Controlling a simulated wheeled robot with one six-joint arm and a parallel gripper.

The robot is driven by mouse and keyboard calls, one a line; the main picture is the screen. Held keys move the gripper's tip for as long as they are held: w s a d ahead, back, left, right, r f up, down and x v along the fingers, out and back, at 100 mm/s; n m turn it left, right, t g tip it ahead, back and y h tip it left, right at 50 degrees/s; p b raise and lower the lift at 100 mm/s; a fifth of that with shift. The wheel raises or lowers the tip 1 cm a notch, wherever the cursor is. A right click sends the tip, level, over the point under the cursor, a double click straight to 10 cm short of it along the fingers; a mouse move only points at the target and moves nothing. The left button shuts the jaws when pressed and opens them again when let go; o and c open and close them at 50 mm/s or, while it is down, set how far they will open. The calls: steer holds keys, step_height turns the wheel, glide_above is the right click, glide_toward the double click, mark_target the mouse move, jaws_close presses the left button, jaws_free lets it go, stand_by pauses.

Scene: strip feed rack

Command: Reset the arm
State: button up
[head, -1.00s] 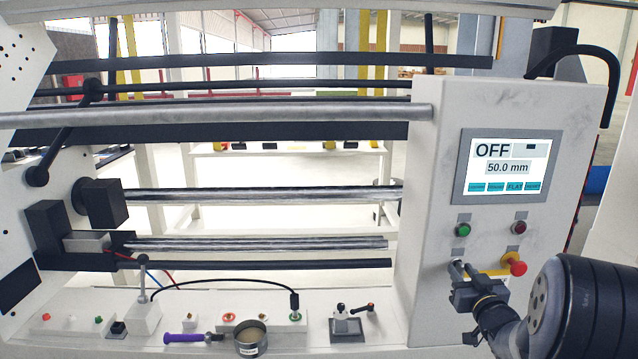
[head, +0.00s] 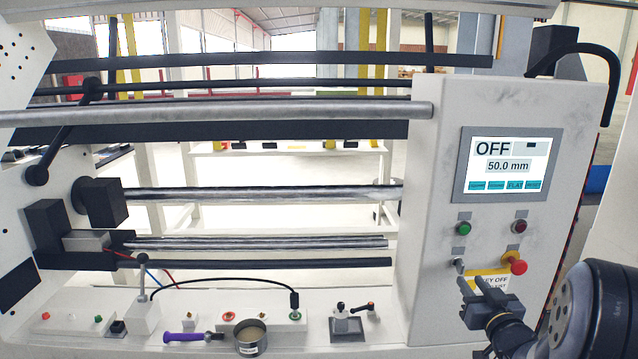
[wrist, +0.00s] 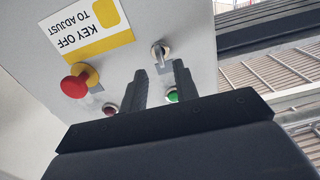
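My gripper (head: 473,287) is in front of the control cabinet, just below the key switch (head: 458,265). In the wrist view my gripper (wrist: 160,80) has its two dark fingers apart with nothing held between them. The key switch (wrist: 160,52), with a metal key in it, shows just past the fingertips, and a gap appears to separate them. My wrist and forearm fill the lower right of the head view.
The cabinet (head: 425,200) carries a screen (head: 506,165) reading OFF and 50.0 mm. A red emergency knob (head: 518,267), green button (head: 464,229) and red button (head: 519,227) are close by. A purple-handled tool (head: 185,337) and round tin (head: 250,338) lie on the ledge.

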mark_target(462, 270)
steer(key=w, duration=0.5)
steer(key=shift+w+a, duration=0.15)
steer(key=shift+w, duration=0.1)
steer(key=shift+s+f+n, duration=0.1)
steer(key=shift+n, duration=0.3)
steer(key=shift+s+n+b, duration=0.1)
steer(key=shift+n+b, duration=0.25)
steer(key=shift+n, duration=0.55)
steer(key=n+b, duration=0.1)
steer(key=n, duration=0.5)
steer(key=shift+n, duration=0.3)
steer(key=n, duration=0.4)
steer(key=n+p, duration=0.1)
steer(key=n, duration=0.3)
steer(key=shift+n, duration=0.3)
steer(key=shift+s, duration=0.95)
